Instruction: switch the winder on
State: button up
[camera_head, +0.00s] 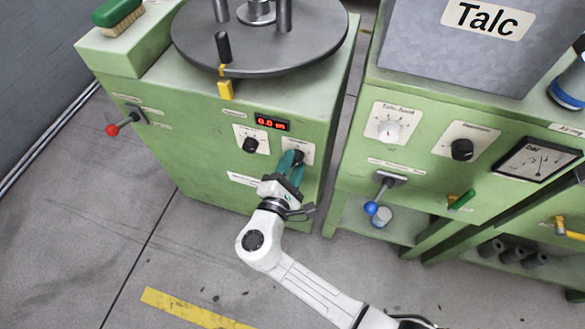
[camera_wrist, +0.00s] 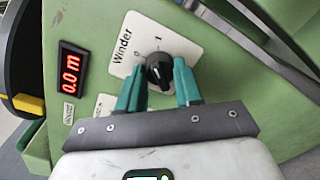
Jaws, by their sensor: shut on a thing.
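The black winder knob (camera_wrist: 157,69) sits on a white plate (camera_wrist: 140,45) labelled "Winder", with a 0 mark and an I mark. It is on the front of the green cabinet (camera_head: 200,125) in the head view. The teal fingers of my gripper (camera_wrist: 160,74) are on either side of the knob and shut on it. In the head view my gripper (camera_head: 292,160) reaches the panel from below and covers most of the plate. I cannot clearly tell which mark the knob points to. The red display (camera_wrist: 71,83) reads 0.0 m.
Another black knob (camera_head: 250,144) is left of my gripper. A red-tipped lever (camera_head: 113,130) sticks out farther left. A dark round turntable (camera_head: 262,52) with posts is on top. A second green machine (camera_head: 350,150) with a blue-tipped lever (camera_head: 371,208) stands right, across a narrow gap.

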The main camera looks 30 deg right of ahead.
jog(key=shift+m+b, duration=1.25)
jog(key=shift+m, duration=0.55)
jog(key=o, duration=1)
jog(key=shift+o, duration=0.2)
jog(key=shift+s, duration=0.1)
jog(key=p+v, duration=0.1)
jog(key=v, duration=0.9)
jog(key=shift+s+a, duration=0.25)
jog(key=shift+s, duration=0.05)
